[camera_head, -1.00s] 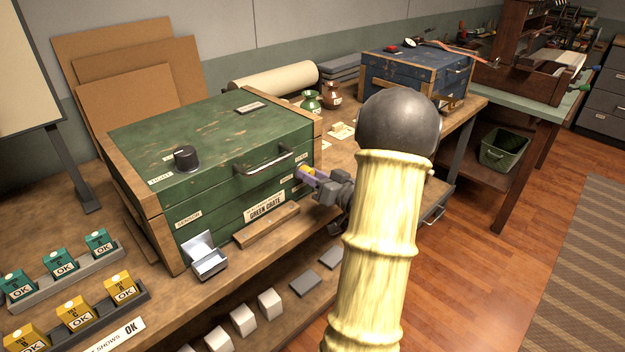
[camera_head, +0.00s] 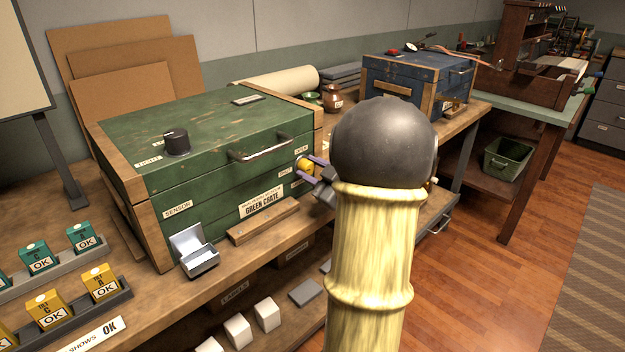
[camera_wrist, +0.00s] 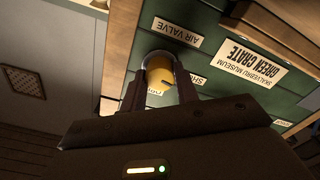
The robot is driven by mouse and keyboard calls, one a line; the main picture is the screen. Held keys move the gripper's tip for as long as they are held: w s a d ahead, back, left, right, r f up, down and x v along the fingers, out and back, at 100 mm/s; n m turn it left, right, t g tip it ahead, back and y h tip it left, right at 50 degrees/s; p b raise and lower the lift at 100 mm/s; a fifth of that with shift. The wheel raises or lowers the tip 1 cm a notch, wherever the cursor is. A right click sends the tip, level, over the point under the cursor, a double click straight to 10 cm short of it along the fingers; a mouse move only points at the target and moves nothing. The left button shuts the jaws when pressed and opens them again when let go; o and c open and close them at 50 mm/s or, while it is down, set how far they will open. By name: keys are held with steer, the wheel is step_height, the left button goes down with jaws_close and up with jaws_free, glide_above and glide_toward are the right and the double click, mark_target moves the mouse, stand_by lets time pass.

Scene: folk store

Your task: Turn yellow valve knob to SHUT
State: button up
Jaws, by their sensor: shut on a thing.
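The yellow valve knob (camera_head: 304,164) is on the front of the green crate (camera_head: 215,190), near its right end. My gripper (camera_head: 309,168) reaches it from the right, its purple fingers on either side of the knob. In the wrist view the knob (camera_wrist: 160,76) sits between the two fingers, and the gripper is shut on it. An upside-down AIR VALVE label (camera_wrist: 178,33) is beside the knob. A SHUT label (camera_wrist: 191,79) is partly hidden by my gripper. Which way the knob points is not clear.
A wooden bar (camera_head: 263,221) and a small open metal box (camera_head: 195,252) are at the crate's front. A metal handle (camera_head: 262,149) sticks out above the knob's left. A blue crate (camera_head: 415,75) stands behind my arm. OK-marked boxes (camera_head: 101,282) line the left.

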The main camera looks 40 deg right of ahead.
steer(key=shift+n+b, duration=0.9)
steer(key=shift+n, duration=0.3)
steer(key=o, duration=1)
steer(key=shift+c, duration=0.2)
steer(key=s+d+p, duration=0.1)
steer(key=s+p, duration=0.1)
steer(key=s, duration=1.5)
steer(key=shift+s+d+r, duration=0.15)
steer(key=shift+d+r, duration=0.05)
